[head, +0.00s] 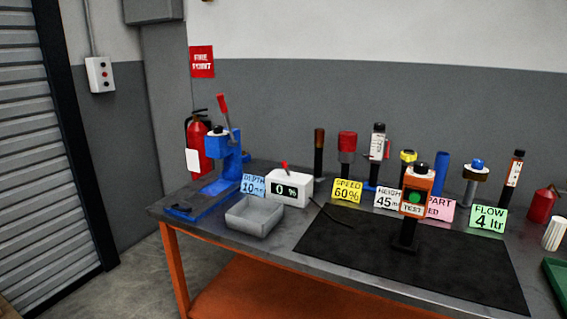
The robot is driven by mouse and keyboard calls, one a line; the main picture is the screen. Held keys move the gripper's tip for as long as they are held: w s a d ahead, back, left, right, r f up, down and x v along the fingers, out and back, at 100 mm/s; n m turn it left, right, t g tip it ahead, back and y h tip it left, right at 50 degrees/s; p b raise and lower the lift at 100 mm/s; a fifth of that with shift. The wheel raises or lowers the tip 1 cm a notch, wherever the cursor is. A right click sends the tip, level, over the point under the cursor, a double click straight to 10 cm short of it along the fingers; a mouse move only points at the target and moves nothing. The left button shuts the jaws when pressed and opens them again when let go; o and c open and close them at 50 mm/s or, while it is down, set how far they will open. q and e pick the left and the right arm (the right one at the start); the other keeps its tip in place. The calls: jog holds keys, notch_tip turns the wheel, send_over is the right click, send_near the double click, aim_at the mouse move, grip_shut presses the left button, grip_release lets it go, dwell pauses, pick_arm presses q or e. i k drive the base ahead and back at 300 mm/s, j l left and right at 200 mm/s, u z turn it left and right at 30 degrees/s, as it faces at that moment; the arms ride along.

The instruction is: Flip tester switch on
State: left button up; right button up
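Neither of my grippers is in view.
The grey table (205,228) holds a blue lever press (226,160), an empty grey tray (254,216) and several tools with label cards at the back. The black mat (400,262) is mostly clear in front. A fire extinguisher (196,140) stands behind the table's left end.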

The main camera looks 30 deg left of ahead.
aim_at(285, 164)
jog(key=i+j, duration=0.15)
jog(key=j, duration=0.4)
jog(key=i+j, duration=0.15)
jog(key=j, duration=0.45)
jog(key=i+j+z, duration=0.1)
jog(key=j, duration=0.45)
jog(key=i+j, duration=0.15)
jog(key=j, duration=0.45)
jog(key=i+j, duration=0.15)
jog(key=j, duration=0.45)
jog(key=i+j+z, duration=0.1)
jog(key=j, duration=0.45)
jog(key=i+j, duration=0.1)
jog(key=j, duration=0.5)
jog(key=i+j, duration=0.1)
jog(key=j, duration=0.5)
jog(key=z, duration=0.05)
